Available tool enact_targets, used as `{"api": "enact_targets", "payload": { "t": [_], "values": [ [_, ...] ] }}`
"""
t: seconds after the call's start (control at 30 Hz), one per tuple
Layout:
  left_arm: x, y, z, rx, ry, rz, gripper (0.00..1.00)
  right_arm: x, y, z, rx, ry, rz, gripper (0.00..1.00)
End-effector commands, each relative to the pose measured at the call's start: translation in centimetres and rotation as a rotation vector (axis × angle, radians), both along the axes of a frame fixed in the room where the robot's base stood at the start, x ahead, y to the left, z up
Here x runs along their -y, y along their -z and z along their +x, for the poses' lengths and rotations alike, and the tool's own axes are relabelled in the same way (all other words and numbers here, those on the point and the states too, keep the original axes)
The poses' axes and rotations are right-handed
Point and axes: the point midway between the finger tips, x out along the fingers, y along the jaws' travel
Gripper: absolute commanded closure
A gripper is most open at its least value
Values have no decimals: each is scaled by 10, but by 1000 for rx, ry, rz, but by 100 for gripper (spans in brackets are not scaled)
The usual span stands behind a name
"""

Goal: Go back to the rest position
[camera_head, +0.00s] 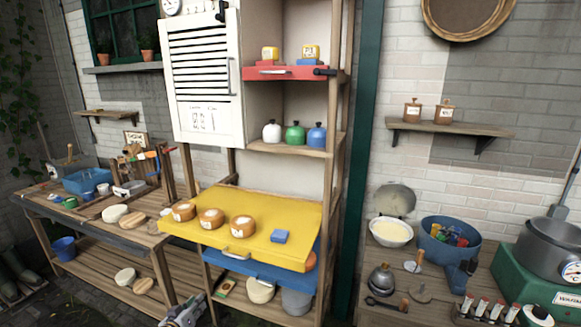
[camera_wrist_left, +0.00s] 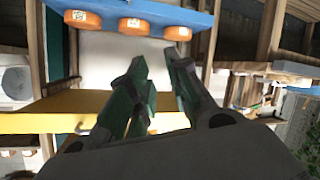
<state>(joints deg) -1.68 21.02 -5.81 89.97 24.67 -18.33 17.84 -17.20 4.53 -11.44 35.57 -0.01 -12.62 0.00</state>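My left gripper (camera_head: 184,312) shows at the bottom edge of the head view, low in front of the shelf and below the yellow pull-out board (camera_head: 190,226). In the left wrist view its two dark green fingers (camera_wrist_left: 157,62) stand apart with nothing held between them. Behind the fingers, that view shows a yellow edge (camera_wrist_left: 60,104) and a blue board (camera_wrist_left: 205,18) with orange round cheeses (camera_wrist_left: 134,26). My right gripper is not in view.
A wooden bench (camera_head: 90,228) stands left. A worktop with a white bowl (camera_head: 391,232), blue tub (camera_head: 449,239) and large pot (camera_head: 553,250) stands right.

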Motion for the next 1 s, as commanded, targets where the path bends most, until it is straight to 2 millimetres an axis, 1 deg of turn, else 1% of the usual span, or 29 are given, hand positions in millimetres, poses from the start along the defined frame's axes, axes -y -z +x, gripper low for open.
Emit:
{"api": "enact_targets", "payload": {
  "t": [0.03, 0.17, 0.2, 0.27, 0.3, 0.37, 0.4, 0.47, 0.5, 0.57, 0.6, 0.67, 0.7, 0.87, 0.9, 0.97, 1.0],
  "values": [
    [-7, 22, -5, -26, 3, 51, 81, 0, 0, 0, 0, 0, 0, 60],
    [-22, 73, -19, -88, 20, 178, 81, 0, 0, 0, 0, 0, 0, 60],
    [-26, 89, -25, -109, 27, 215, 81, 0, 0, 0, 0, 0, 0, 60],
    [-32, 114, -36, -144, 38, 263, 81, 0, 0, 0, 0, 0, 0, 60],
    [-35, 130, -44, -168, 46, 292, 81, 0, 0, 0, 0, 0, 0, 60],
    [-39, 154, -56, -202, 60, 335, 81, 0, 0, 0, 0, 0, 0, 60],
    [-42, 170, -65, -226, 70, 363, 81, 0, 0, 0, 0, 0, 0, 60],
    [-45, 194, -80, -264, 84, 397, 81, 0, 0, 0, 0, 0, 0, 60],
    [-47, 209, -90, -289, 96, 420, 81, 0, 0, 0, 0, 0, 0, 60],
    [-49, 231, -107, -327, 111, 448, 81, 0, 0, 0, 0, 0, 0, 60],
    [-49, 246, -119, -351, 122, 464, 81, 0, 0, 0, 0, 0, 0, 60],
    [-50, 267, -137, -390, 138, 487, 81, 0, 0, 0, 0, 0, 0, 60],
    [-50, 280, -150, -415, 149, 499, 81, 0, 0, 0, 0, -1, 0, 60],
    [-49, 331, -204, -516, 188, 533, 81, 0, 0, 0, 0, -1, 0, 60],
    [-48, 342, -218, -541, 198, 539, 81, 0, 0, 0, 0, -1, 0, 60],
    [-46, 359, -240, -579, 210, 544, 81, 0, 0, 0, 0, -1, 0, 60],
    [-44, 370, -256, -604, 220, 547, 81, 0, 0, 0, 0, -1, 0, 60]
  ]
}}
